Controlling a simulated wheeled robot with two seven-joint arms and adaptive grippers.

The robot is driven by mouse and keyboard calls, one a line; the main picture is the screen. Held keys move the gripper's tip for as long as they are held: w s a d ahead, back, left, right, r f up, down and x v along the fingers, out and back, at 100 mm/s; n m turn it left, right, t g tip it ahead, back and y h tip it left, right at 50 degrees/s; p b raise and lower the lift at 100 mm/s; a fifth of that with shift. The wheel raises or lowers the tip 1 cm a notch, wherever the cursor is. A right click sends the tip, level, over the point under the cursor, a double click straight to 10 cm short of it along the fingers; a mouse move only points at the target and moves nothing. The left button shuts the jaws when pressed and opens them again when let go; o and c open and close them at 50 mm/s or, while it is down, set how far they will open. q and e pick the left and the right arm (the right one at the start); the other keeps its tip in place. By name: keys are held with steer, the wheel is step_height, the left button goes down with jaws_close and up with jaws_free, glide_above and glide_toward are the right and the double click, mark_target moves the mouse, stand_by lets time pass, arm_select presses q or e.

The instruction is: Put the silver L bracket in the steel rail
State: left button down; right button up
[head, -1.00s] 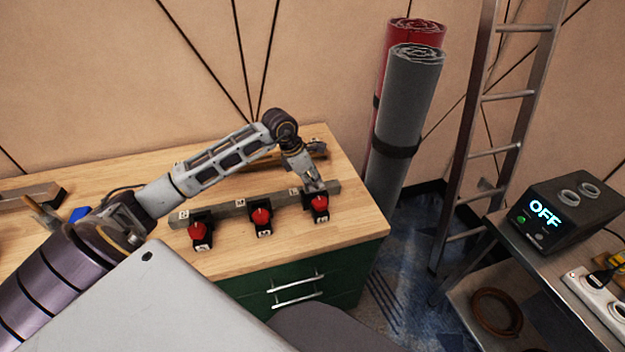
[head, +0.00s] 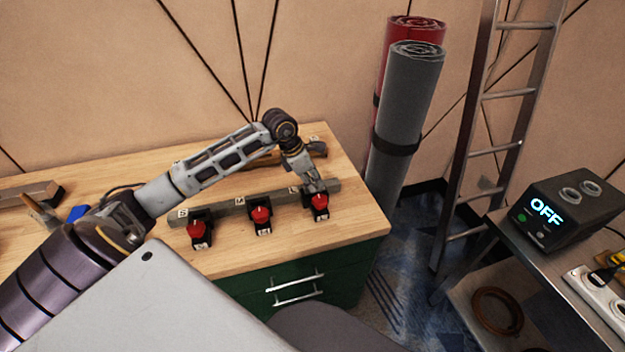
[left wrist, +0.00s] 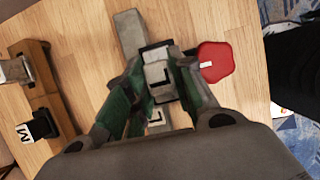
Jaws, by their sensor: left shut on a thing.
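The steel rail (head: 223,208) is a grey bar on the wooden bench, with several black clamps with red knobs along its front. It also shows in the left wrist view (left wrist: 128,32). My left gripper (head: 314,186) is at the rail's right end, by the rightmost red knob (head: 320,201). In the left wrist view its green-padded fingers (left wrist: 160,84) are shut on a small silver piece, the silver L bracket (left wrist: 157,73), right over the rail. The fingers partly hide it, and I cannot tell whether it touches the rail's bottom. My right gripper is not in view.
A wooden block (left wrist: 44,84) with dark fittings lies behind the rail. A grey roll (head: 405,110) and a red roll stand past the bench's right end, near a ladder (head: 497,95). A box reading OFF (head: 570,212) stands on the right. The bench front is clear.

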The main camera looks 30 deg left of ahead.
arm_select(q)
steer(key=shift+f+b, duration=0.3)
steer(key=shift+f, duration=0.05)
stand_by(0.3)
steer(key=c, duration=0.6)
jaws_free()
steer(key=shift+c, duration=0.2)
steer(key=shift+r, duration=0.1)
steer(key=shift+r+p, duration=1.75)
steer(key=shift+r, duration=1.65)
steer(key=shift+r, duration=0.2)
